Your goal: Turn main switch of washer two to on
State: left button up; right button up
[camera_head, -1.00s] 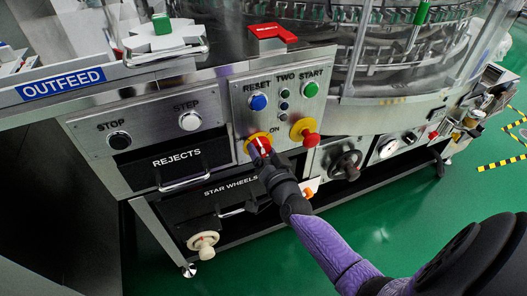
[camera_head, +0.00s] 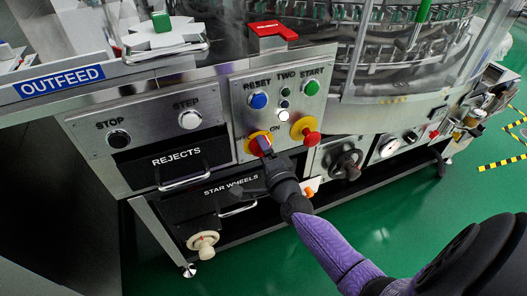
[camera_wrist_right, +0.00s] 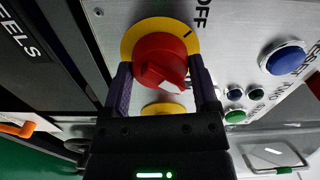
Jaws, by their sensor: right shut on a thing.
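The main switch is a red knob (camera_head: 254,150) on a yellow disc (camera_head: 250,137), low on the panel labelled TWO, beside the word ON. My right gripper (camera_head: 264,146) is shut on this knob and partly hides it in the head view. In the wrist view the red knob (camera_wrist_right: 160,57) sits between the two purple fingers (camera_wrist_right: 162,82), with its white mark toward the gripper. The word OFF shows beside the yellow disc there. A small white lamp (camera_head: 283,116) on the panel is lit. My left gripper is not in view.
A blue RESET button (camera_head: 258,101) and a green START button (camera_head: 310,88) are above. A red mushroom button (camera_head: 312,139) on yellow stands close to the right. The REJECTS drawer handle (camera_head: 185,180) and a black handwheel (camera_head: 347,164) stick out nearby.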

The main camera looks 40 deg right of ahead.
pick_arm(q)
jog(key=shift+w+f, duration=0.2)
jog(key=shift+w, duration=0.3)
pick_arm(e)
jog(key=shift+m, duration=0.7)
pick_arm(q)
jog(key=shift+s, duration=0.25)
pick_arm(e)
jog(key=o, duration=1)
jog(key=shift+o, duration=0.6)
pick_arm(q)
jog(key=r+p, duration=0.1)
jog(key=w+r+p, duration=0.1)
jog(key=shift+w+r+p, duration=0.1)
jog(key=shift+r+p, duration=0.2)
pick_arm(e)
jog(key=v, duration=1)
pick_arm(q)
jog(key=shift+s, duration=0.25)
pick_arm(e)
jog(key=shift+d, duration=0.1)
